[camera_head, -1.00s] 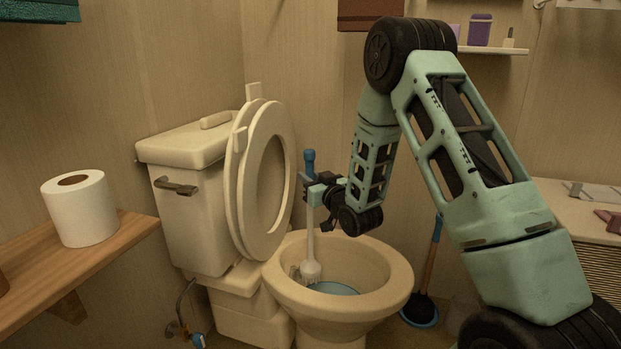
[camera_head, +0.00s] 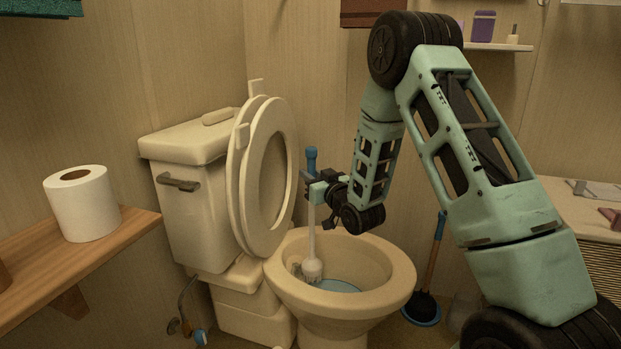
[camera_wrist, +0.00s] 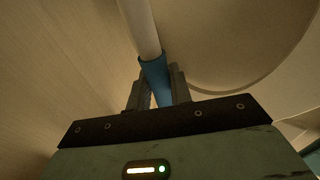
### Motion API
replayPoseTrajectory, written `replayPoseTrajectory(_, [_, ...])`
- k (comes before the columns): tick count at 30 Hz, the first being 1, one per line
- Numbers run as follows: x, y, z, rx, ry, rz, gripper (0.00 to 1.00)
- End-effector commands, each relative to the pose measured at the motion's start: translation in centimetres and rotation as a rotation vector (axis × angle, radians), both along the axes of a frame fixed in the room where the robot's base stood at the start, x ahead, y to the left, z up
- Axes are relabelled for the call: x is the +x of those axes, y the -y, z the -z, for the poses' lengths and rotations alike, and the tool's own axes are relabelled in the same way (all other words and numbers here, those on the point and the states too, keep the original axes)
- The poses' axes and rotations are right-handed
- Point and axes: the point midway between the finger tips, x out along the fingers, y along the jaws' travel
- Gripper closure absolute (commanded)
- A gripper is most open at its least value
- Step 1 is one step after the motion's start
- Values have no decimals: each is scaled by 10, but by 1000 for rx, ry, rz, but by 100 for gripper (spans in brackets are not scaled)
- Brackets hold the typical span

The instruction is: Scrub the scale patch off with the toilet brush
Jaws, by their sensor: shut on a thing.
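The toilet brush (camera_head: 312,240) has a blue handle end, a white shaft and a white head. My gripper (camera_head: 314,189) is shut on its blue handle, which also shows between the fingers in the wrist view (camera_wrist: 156,80). The brush hangs almost upright, with its head (camera_head: 312,270) inside the toilet bowl (camera_head: 390,283) near the left inner wall. A small greyish patch (camera_head: 296,270) shows on the bowl wall just left of the head. I cannot tell whether the bristles touch it. Bluish water (camera_head: 338,286) lies in the bowl below.
The raised lid and seat (camera_head: 240,190) stand close left of the brush, against the tank (camera_head: 190,215). A wooden shelf (camera_head: 110,240) with a paper roll (camera_head: 82,205) is at left. A plunger (camera_head: 425,300) stands right of the bowl.

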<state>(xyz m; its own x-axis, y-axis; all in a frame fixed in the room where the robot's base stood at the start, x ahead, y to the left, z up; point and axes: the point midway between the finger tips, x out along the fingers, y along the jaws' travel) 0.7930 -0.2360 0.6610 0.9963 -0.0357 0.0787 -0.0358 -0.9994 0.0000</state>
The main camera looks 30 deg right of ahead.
Motion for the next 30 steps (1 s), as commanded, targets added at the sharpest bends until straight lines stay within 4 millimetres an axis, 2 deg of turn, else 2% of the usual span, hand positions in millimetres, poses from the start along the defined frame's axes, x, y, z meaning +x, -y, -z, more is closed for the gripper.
replayPoseTrajectory(13, [5,5,0,-1,3,1,100])
replayPoseTrajectory(24, [19,21,1,-2,3,1,100])
replayPoseTrajectory(30, [19,21,1,-1,3,0,100])
